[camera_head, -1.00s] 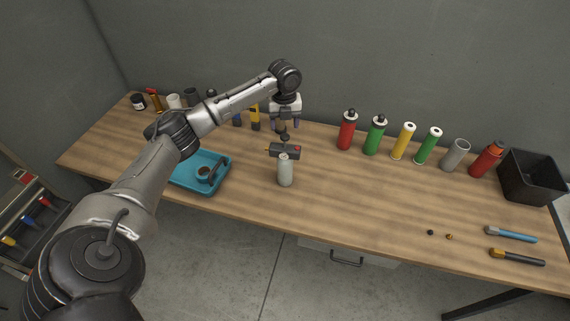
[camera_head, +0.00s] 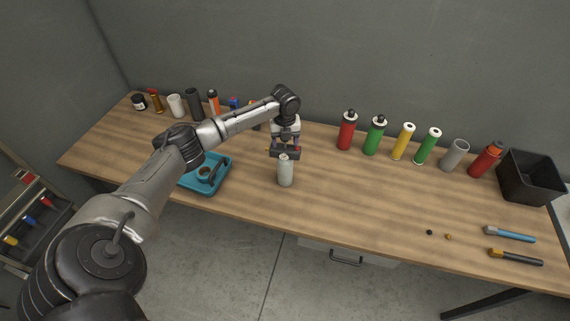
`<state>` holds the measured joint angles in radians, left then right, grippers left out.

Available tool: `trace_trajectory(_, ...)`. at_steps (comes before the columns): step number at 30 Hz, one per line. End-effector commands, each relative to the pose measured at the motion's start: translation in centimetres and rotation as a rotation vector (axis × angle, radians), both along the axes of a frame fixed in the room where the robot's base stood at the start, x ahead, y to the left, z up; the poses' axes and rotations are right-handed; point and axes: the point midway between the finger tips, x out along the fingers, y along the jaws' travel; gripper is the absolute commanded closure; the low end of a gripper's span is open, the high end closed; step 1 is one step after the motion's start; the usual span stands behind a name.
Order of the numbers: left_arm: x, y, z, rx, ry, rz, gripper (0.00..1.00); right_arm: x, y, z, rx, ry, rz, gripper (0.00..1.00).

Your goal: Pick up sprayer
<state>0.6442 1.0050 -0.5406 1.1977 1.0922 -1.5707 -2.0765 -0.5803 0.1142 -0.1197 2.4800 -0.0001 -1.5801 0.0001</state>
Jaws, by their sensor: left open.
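The sprayer (camera_head: 286,173) stands upright near the middle of the wooden table. It has a pale grey-white bottle and a dark head on top. My left gripper (camera_head: 285,147) points down from above and is open, its fingers at the height of the sprayer's head. The gripper partly covers the head, and I cannot tell whether the fingers touch it. My right gripper is not in view.
A blue tray (camera_head: 220,179) with a ring-like part and a dark tool lies left of the sprayer. Several cylinders and a black bin (camera_head: 530,178) stand along the back right. Two brush-like tools lie at the front right.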

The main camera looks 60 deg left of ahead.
Motion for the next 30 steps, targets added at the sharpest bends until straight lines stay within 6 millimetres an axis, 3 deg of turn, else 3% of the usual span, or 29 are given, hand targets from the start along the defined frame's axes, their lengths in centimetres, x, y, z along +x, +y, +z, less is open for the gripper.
trace_trajectory(5,0.00,-0.01,-0.01,0.000,0.000,0.000,0.37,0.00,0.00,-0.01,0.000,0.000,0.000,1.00)
trace_trajectory(24,0.01,0.00,0.03,0.000,0.000,0.000,0.98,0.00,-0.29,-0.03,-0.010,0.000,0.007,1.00)
trace_trajectory(30,0.01,0.00,0.03,0.000,0.000,0.000,1.00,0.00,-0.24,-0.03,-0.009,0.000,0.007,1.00)
